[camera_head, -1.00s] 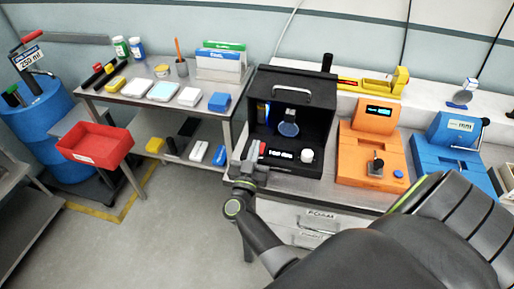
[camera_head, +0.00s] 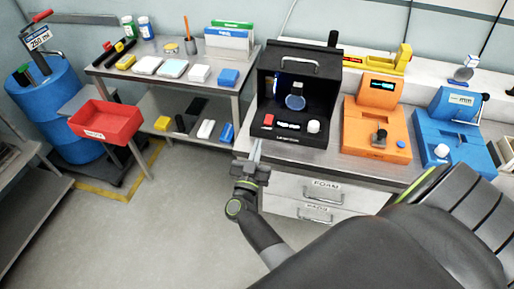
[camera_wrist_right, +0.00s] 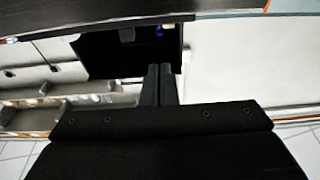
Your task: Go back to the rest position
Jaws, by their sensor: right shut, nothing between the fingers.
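My right gripper (camera_head: 256,152) is shut and empty in the head view. It is in front of the bench's left front edge, below and to the left of the black machine (camera_head: 297,98). In the right wrist view its two dark fingers (camera_wrist_right: 158,72) lie together with nothing between them. The black machine has an open front with a round pale disc inside, a red button and a white knob on its base. My left gripper is not in view.
An orange device (camera_head: 377,120) and a blue device (camera_head: 447,130) stand right of the black machine. Left is a metal cart (camera_head: 190,72) with boxes and bottles, a red bin (camera_head: 106,121) and a blue drum (camera_head: 52,112). The grey floor (camera_head: 160,230) is open. Bench drawers (camera_head: 318,200) are near my arm.

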